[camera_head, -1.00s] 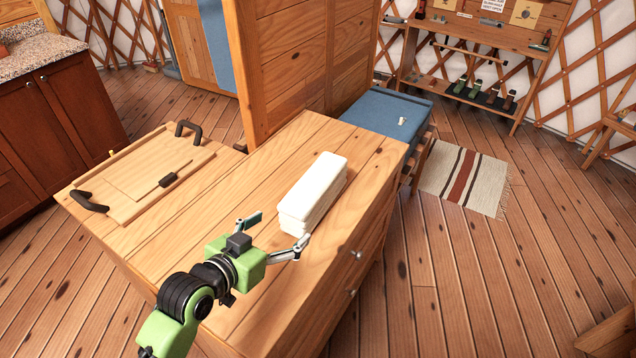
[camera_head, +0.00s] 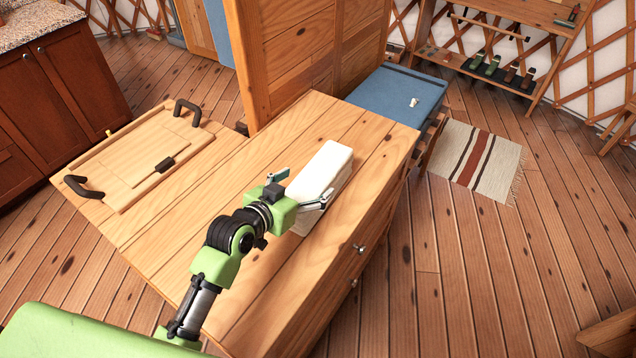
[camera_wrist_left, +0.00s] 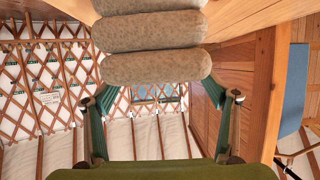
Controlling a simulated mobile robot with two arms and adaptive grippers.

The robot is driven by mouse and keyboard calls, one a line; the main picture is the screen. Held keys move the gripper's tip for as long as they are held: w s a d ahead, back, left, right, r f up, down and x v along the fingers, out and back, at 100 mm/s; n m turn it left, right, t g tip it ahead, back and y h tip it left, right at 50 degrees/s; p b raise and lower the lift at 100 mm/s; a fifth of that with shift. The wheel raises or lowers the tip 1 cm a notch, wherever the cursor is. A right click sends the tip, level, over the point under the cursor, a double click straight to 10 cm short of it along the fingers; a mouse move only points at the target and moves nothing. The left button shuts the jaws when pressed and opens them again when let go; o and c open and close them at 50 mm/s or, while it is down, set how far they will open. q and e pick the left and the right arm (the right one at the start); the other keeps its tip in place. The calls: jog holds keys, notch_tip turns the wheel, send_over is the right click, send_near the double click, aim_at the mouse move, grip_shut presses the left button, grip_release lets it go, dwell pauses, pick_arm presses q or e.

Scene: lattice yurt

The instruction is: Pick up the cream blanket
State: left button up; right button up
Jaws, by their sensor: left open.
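The cream blanket (camera_head: 324,170) lies folded into a narrow stack on the wooden cabinet top (camera_head: 240,230). In the left wrist view the rounded folds of the blanket (camera_wrist_left: 153,68) show end-on at the top middle. My left gripper (camera_head: 302,188) is open at the near end of the blanket, one finger on each side of it in the head view. In the left wrist view the gripper's fingers (camera_wrist_left: 158,108) stand wide apart, with the folds between and above them. The arm hides part of the near end. My right gripper is not in view.
A wooden tray (camera_head: 125,190) with dark handles lies left on the cabinet top. A tall wooden panel (camera_head: 310,55) rises behind. A blue-topped stand (camera_head: 395,97) stands beyond the blanket. A striped rug (camera_head: 465,165) lies on the floor at right.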

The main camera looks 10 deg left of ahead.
aim_at(314, 176)
pick_arm(q)
jog(key=shift+w+d+f, duration=0.15)
jog(key=shift+w, duration=0.25)
jog(key=shift+w+d, duration=0.1)
jog(key=shift+w, duration=0.15)
jog(key=shift+w+d+f+p, duration=0.1)
jog(key=shift+w+d+p, duration=0.05)
jog(key=shift+w+p, duration=0.2)
jog(key=p+x, duration=0.1)
jog(key=x, duration=0.3)
jog(key=shift+f, duration=0.1)
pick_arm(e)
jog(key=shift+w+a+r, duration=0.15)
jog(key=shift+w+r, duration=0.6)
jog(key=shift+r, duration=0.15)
pick_arm(q)
jog(key=shift+s, duration=0.1)
jog(key=shift+c, duration=0.3)
jog(key=c, duration=1.5)
jog(key=shift+r, duration=0.25)
jog(key=shift+c, duration=0.2)
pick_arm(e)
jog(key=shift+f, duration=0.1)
